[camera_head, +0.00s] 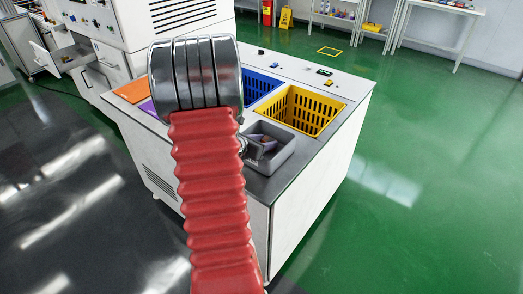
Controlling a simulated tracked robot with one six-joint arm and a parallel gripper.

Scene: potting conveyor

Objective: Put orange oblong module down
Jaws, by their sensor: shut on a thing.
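My gripper (249,148) shows only in part, as a grey metal piece beside my red ribbed arm. It is at the left side of a grey open bin (285,157) on the white bench. My arm hides most of the gripper. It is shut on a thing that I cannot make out. A small purplish and brownish shape (266,143) shows in or over the grey bin, too small to name. I cannot pick out an orange oblong module for certain.
The bench (319,190) also holds a yellow basket (322,131), a blue basket (262,81), an orange flat area (130,91) and a purple one (148,107). Small dark items (325,72) lie along its back edge. A white machine (113,45) stands behind left. Green floor is clear at right.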

